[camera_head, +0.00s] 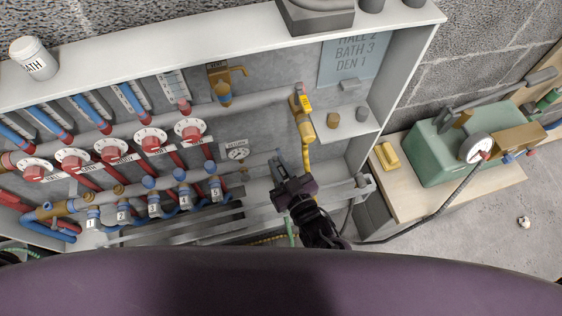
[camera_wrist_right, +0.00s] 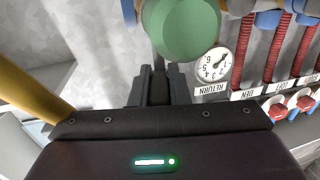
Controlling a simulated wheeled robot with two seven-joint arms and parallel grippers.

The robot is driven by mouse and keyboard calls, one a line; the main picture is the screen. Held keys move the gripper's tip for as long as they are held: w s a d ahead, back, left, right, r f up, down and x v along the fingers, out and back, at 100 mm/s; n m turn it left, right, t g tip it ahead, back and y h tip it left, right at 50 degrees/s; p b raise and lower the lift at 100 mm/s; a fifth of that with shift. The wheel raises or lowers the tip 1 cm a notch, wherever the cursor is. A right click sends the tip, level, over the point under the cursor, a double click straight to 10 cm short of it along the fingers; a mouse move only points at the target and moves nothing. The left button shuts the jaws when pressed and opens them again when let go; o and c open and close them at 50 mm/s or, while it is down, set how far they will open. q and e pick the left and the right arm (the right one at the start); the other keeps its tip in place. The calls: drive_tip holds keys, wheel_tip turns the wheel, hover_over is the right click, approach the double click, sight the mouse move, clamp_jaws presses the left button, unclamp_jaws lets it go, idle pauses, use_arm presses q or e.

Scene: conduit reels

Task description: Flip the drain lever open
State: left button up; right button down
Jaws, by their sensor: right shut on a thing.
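My right gripper (camera_head: 279,168) is at the right end of the lower manifold, inside the grey cabinet. Its jaws also show in the right wrist view (camera_wrist_right: 160,88), closed around a narrow dark piece that looks like the drain lever. The jaws hide most of this piece, and its angle is hard to tell. Just beyond the fingertips in the wrist view is a round green part (camera_wrist_right: 180,28) with a grey stem behind it. The return gauge (camera_head: 238,153) is to the left of the gripper in the head view. My left gripper is out of view.
Blue valves and red-knobbed dials (camera_head: 190,130) line the manifolds leftward. A green pump box (camera_head: 455,150) and a yellow block (camera_head: 386,155) sit on the right bench. A white tub (camera_head: 33,58) stands on the cabinet top.

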drive_tip(key=shift+s+a+m+t+h, duration=0.15)
drive_tip(key=shift+m+t+h, duration=0.2)
drive_tip(key=shift+m+h, duration=0.35)
drive_tip(key=shift+w+a+m+t+h, duration=0.1)
drive_tip(key=shift+m+t+h, duration=0.3)
drive_tip(key=shift+h, duration=0.5)
drive_tip(key=c, duration=1.4)
unclamp_jaws()
drive_tip(key=shift+s, duration=0.2)
drive_tip(key=v, duration=0.7)
drive_tip(key=shift+s, duration=0.25)
